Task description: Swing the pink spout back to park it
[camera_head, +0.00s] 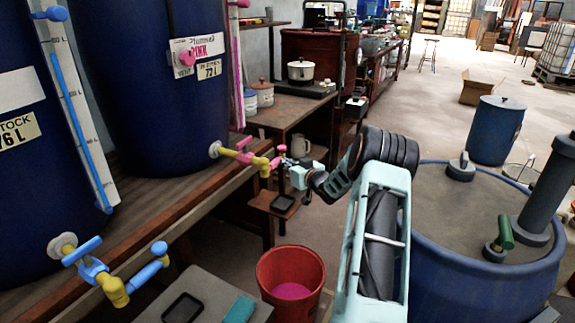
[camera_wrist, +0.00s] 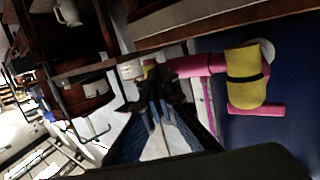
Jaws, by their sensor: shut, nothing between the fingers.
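The pink spout (camera_head: 272,163) sticks out from the yellow tap body at the foot of the dark blue vat labelled PINK (camera_head: 140,80). In the wrist view the spout (camera_wrist: 195,66) runs left from the yellow tap (camera_wrist: 245,80), which has a pink handle (camera_wrist: 258,110). My gripper (camera_head: 284,160) is beside the spout's outer end. In the wrist view my dark fingers (camera_wrist: 153,84) are shut with nothing between them, close to the spout's end and partly hiding it. I cannot tell whether they touch it.
A blue tap with its spout (camera_head: 150,262) juts from the left vat. A red bucket (camera_head: 290,265) holding pink liquid stands below. A large lidded blue vat (camera_head: 460,225) is right of my arm. A small shelf (camera_head: 283,204) is under my gripper. Open floor lies beyond.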

